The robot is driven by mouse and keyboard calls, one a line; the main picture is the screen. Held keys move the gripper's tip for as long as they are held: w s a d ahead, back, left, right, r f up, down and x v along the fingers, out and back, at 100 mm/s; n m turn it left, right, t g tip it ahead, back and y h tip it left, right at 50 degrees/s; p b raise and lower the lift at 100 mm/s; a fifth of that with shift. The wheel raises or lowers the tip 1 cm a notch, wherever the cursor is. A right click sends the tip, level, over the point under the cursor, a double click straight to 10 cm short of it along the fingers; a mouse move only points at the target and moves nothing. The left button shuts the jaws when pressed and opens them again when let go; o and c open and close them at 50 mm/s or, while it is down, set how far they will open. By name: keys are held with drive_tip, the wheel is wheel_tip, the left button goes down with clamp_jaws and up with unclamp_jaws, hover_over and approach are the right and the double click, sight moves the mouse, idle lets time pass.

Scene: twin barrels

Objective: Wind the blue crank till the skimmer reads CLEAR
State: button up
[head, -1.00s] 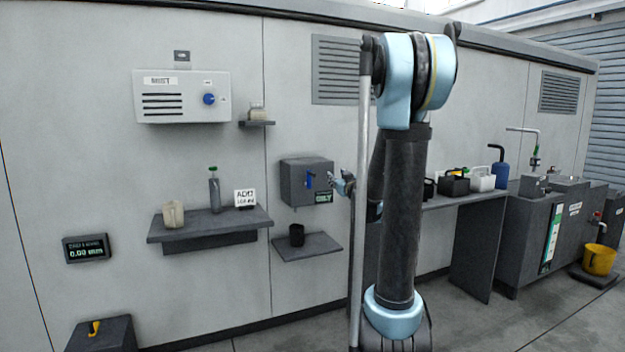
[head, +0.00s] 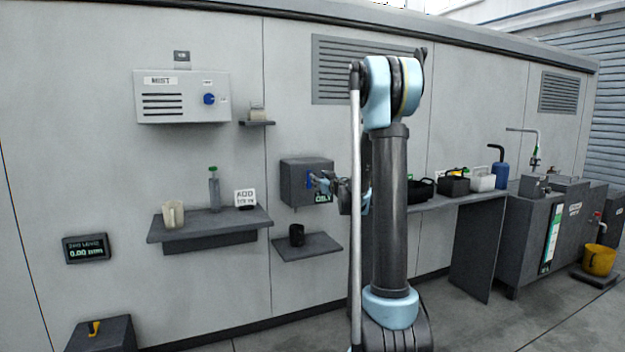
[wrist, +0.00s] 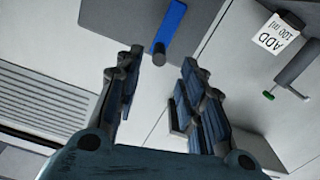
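The skimmer is a dark grey box (head: 294,183) on the wall, with a small green-lettered readout (head: 322,197) that seems to say OILY; my gripper partly covers it. The blue crank (head: 310,180) is on the box's front. In the wrist view the blue crank arm (wrist: 172,22) ends in a dark grip (wrist: 158,47), just beyond my fingertips and roughly between them. My gripper (wrist: 162,62) is open and empty, its two fingers apart. In the head view my gripper (head: 323,182) is close in front of the crank; contact cannot be told.
A shelf (head: 293,250) with a dark cup (head: 297,235) is below the skimmer. Left of it, a wider shelf (head: 180,228) holds a beige jug, a bottle and an ADD 100 ml card (head: 244,198). A bench with several containers stands at right.

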drive_tip(key=x, duration=0.8)
clamp_jaws()
